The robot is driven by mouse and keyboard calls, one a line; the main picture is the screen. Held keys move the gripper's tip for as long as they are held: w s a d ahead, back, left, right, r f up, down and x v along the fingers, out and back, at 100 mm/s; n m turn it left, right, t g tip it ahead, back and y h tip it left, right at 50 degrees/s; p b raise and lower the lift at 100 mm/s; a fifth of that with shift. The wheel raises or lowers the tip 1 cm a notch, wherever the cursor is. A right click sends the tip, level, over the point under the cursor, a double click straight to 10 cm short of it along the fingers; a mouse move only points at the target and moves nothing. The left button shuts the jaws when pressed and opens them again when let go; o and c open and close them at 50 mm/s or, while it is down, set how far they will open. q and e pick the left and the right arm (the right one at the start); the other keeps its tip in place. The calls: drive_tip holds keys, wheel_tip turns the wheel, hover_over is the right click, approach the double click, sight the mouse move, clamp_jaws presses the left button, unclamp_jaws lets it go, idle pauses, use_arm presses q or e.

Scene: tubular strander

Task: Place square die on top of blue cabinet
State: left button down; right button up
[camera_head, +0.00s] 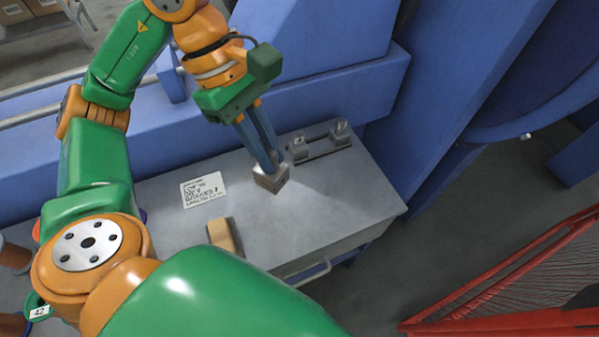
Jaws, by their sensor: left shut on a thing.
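The square die (271,180) is a small metal block held between the blue fingertips of my left gripper (268,162). The gripper points down over the grey top of the cabinet (335,212). The die is over the middle of that top; I cannot tell whether it touches the surface or hangs just above it. The fingers hide part of the die's upper side. My right gripper is not in view.
A metal fixture with two small blocks (320,146) stands behind and right of the die. A white label sheet (204,190) and a tan block (221,234) lie left. Blue machinery (300,90) rises behind. A red mesh guard (515,275) stands right. The cabinet top's right part is clear.

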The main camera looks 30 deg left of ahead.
sight(254, 177)
use_arm(q)
drive_tip(key=a+f+n+t+b, duration=0.1)
drive_tip(key=n, duration=0.1)
drive_tip(key=s+f+n+t+b, duration=0.1)
drive_tip(key=f+n+b, duration=0.1)
drive_tip(key=n, duration=0.1)
drive_tip(key=s+a+f+n+t+y+b, duration=0.1)
drive_tip(key=f+n+b, duration=0.1)
drive_tip(key=n, duration=0.1)
drive_tip(key=shift+a+f, duration=0.1)
drive_tip(key=shift+a, duration=0.2)
drive_tip(key=w+d+f+n, duration=0.1)
drive_tip(key=w+d+f, duration=0.1)
drive_tip(key=w+f, duration=0.1)
drive_tip(key=w+d+f+n, duration=0.1)
drive_tip(key=w+d+f, duration=0.2)
drive_tip(key=w+f, duration=0.1)
drive_tip(key=w+d+f+n, duration=0.1)
drive_tip(key=w+d+f, duration=0.1)
drive_tip(key=f, duration=0.4)
drive_tip(key=shift+w+d+f+t+y, duration=0.1)
drive_tip(key=shift+w+d+t+y, duration=0.1)
drive_tip(key=shift+w, duration=0.25)
drive_tip(key=shift+w+d+t+y, duration=0.1)
drive_tip(key=shift+w+t, duration=0.1)
drive_tip(key=shift+w, duration=0.25)
drive_tip(key=shift+a, duration=0.1)
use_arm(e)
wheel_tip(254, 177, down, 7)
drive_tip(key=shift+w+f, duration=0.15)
